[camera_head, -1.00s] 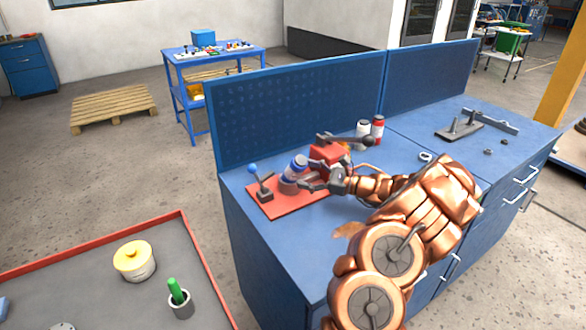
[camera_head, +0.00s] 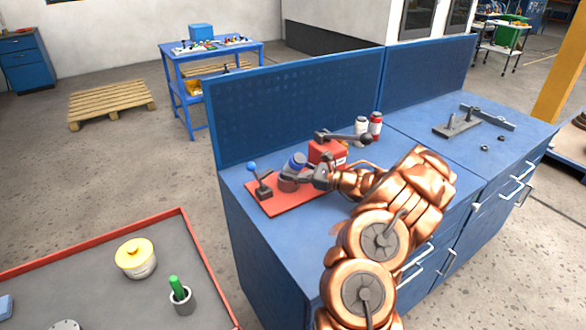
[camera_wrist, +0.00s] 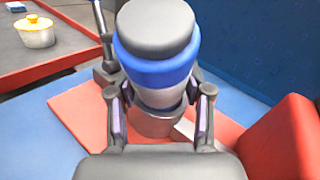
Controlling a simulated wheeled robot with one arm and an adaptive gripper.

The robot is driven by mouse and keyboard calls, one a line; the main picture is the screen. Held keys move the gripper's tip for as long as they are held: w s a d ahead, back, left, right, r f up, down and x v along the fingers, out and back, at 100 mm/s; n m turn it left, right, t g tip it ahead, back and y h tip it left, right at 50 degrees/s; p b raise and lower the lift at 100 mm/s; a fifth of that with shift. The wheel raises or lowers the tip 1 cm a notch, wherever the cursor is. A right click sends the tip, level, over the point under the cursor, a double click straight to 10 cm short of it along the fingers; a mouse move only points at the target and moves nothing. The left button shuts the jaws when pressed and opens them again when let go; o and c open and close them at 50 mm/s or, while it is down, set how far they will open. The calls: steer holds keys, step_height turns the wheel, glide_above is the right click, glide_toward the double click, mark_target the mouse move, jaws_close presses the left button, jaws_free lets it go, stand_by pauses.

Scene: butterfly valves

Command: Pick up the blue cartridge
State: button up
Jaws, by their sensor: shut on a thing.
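The blue cartridge (camera_wrist: 158,68) has a grey cap, a blue band and a pale grey body. In the head view the cartridge (camera_head: 295,164) stands over a grey cylindrical holder (camera_head: 288,184) on the red plate (camera_head: 305,202). My gripper (camera_wrist: 160,118) is shut on the cartridge, with one finger on each side of its body. In the head view my gripper (camera_head: 307,180) reaches it from the right. The cartridge's lower end and the holder (camera_wrist: 150,124) are partly hidden, so I cannot tell whether they are apart.
A lever with a blue knob (camera_head: 252,167) stands left of the holder. A red block (camera_head: 328,153) with a grey handle is behind my gripper. A white bottle (camera_head: 360,131) and a red bottle (camera_head: 375,125) stand by the blue back panel (camera_head: 300,110).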

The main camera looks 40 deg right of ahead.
mark_target(295, 161)
jaws_close()
steer(key=shift+r, duration=0.15)
steer(key=shift+r+b, duration=0.4)
steer(key=shift+r, duration=0.15)
steer(key=shift+s+r+b, duration=0.25)
steer(key=shift+r+b, duration=0.1)
steer(key=shift+r, duration=0.2)
steer(key=shift+s+r+b, duration=0.2)
steer(key=shift+r+b, duration=0.1)
steer(key=shift+r, duration=0.25)
steer(key=s+r+b, duration=0.1)
steer(key=s+b, duration=0.2)
steer(key=s, duration=1.2)
steer(key=shift+a+r, duration=0.25)
steer(key=shift+a, duration=0.2)
